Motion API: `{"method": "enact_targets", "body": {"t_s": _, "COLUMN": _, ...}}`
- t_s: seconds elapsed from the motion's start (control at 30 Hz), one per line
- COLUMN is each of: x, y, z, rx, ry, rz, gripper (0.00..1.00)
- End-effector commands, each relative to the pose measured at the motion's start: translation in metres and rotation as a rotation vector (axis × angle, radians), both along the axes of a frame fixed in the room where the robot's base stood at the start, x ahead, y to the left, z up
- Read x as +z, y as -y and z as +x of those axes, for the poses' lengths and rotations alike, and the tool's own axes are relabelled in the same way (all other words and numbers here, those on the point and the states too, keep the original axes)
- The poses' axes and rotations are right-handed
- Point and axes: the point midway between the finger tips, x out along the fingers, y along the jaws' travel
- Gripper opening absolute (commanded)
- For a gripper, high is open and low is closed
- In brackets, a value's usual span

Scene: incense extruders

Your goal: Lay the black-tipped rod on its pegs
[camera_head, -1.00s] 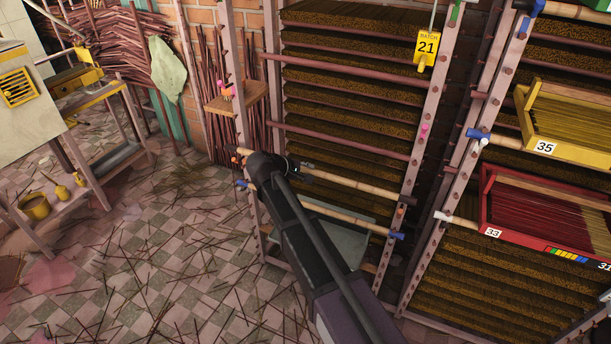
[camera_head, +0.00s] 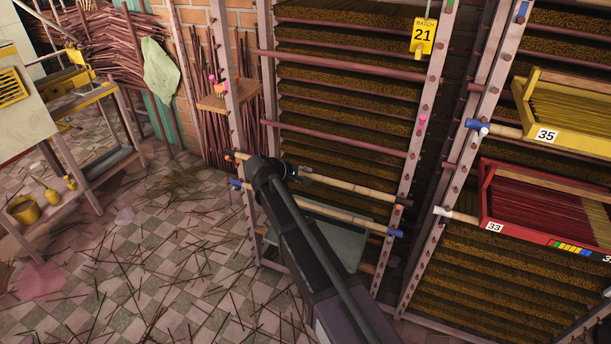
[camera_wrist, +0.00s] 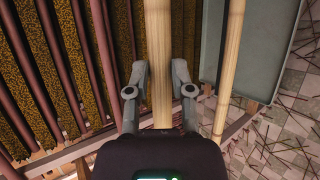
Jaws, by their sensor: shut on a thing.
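The black-tipped rod (camera_head: 350,187) is pale bamboo and lies across the front of the middle rack. Its dark right end is by the right upright, and its left end sticks out past the left upright. My gripper (camera_head: 303,173) is shut on it left of its middle. In the wrist view the rod (camera_wrist: 158,55) runs between the two fingers of my gripper (camera_wrist: 160,82). Pegs (camera_head: 411,155) stud the rack's right upright. I cannot tell whether the rod's ends touch pegs.
A blue-tipped bamboo rod (camera_head: 350,218) spans the rack just below, close to my gripper. A grey tray (camera_head: 345,250) is low behind it. Dark red bars (camera_head: 350,138) cross the rack above. A red tray (camera_head: 500,235) and yellow tray (camera_head: 525,115) stand out at the right.

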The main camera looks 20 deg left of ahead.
Motion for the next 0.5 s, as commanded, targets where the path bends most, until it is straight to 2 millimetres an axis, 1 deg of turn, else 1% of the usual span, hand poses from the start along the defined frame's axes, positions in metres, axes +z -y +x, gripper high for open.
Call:
{"method": "enact_targets", "body": {"t_s": 0.23, "x": 0.0002, "y": 0.0001, "z": 0.0002, "rx": 0.000, "ry": 0.000, "rz": 0.000, "gripper": 0.00}}
{"method": "enact_targets", "body": {"t_s": 0.27, "x": 0.0002, "y": 0.0001, "z": 0.0002, "rx": 0.000, "ry": 0.000, "rz": 0.000, "gripper": 0.39}}
{"method": "enact_targets", "body": {"t_s": 0.3, "x": 0.0002, "y": 0.0002, "z": 0.0002, "rx": 0.000, "ry": 0.000, "rz": 0.000, "gripper": 0.51}}
{"method": "enact_targets", "body": {"t_s": 0.37, "x": 0.0002, "y": 0.0002, "z": 0.0002, "rx": 0.000, "ry": 0.000, "rz": 0.000, "gripper": 0.69}}
{"method": "enact_targets", "body": {"t_s": 0.4, "x": 0.0002, "y": 0.0002, "z": 0.0002, "rx": 0.000, "ry": 0.000, "rz": 0.000, "gripper": 0.70}}
{"method": "enact_targets", "body": {"t_s": 0.5, "x": 0.0002, "y": 0.0004, "z": 0.0002, "rx": 0.000, "ry": 0.000, "rz": 0.000, "gripper": 0.70}}
